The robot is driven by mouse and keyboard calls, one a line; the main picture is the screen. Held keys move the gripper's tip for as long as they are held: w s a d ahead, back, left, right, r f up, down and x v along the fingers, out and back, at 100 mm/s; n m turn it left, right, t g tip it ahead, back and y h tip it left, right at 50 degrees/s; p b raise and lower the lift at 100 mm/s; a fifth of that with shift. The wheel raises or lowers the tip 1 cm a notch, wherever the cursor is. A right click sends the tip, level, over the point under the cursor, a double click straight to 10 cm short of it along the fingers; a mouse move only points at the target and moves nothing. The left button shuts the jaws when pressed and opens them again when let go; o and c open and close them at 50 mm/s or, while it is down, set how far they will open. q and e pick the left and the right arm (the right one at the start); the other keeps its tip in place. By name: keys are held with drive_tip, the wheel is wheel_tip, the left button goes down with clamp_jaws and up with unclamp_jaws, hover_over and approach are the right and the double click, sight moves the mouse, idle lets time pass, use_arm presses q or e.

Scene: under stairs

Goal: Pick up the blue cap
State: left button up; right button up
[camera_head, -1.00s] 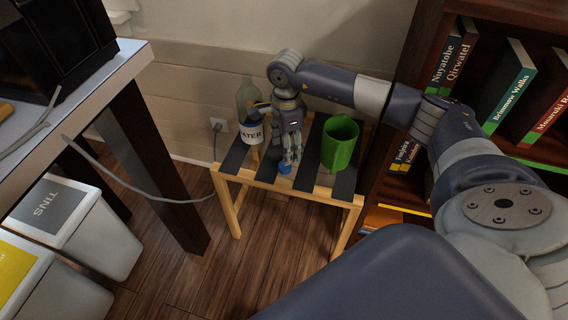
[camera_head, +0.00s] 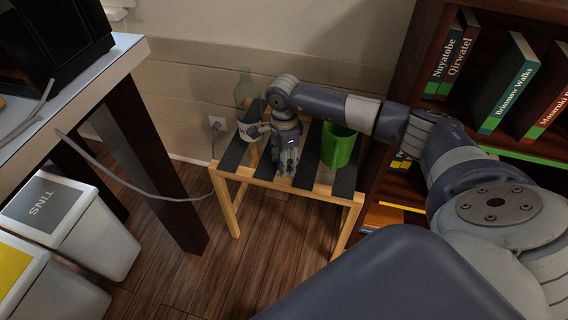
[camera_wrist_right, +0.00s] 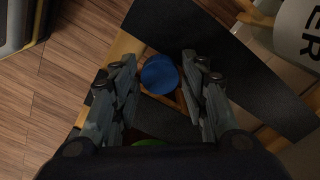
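The blue cap (camera_wrist_right: 159,74) lies on the dark slats of a small wooden stool (camera_head: 230,214). In the head view I cannot make out the cap, as my right gripper (camera_head: 286,168) covers its place. In the right wrist view the right gripper (camera_wrist_right: 160,66) is open, with one finger on each side of the cap. Narrow gaps seem to show between cap and fingers, and whether either finger touches it I cannot tell. My left gripper is not in view.
A water bottle (camera_head: 245,92) stands left of the right gripper, partly hidden by it. A green cup (camera_head: 337,147) stands close on its right. A bookshelf (camera_head: 408,70) rises to the right, a desk (camera_head: 120,60) to the left, and a wall behind.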

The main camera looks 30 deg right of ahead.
drive_tip(key=shift+c, duration=1.2)
drive_tip(key=shift+r, duration=0.45)
wheel_tip(320, 180, up, 2)
drive_tip(key=shift+r+p, duration=0.2)
drive_tip(key=shift+p, duration=0.25)
drive_tip(key=s+a, duration=0.1)
drive_tip(key=s, duration=0.1)
drive_tip(key=s+a, duration=0.1)
drive_tip(key=a, duration=0.1)
drive_tip(key=shift+s+r+p, duration=0.35)
drive_tip(key=shift+r+p, duration=0.05)
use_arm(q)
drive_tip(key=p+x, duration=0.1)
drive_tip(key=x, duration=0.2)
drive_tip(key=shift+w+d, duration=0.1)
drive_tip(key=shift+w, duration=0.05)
use_arm(e)
drive_tip(key=s+a, duration=0.7)
drive_tip(key=s, duration=0.1)
drive_tip(key=shift+s+a+r, duration=0.15)
drive_tip(key=shift+s+r, duration=0.15)
drive_tip(key=shift+r, duration=0.15)
drive_tip(key=shift+c, duration=0.6)
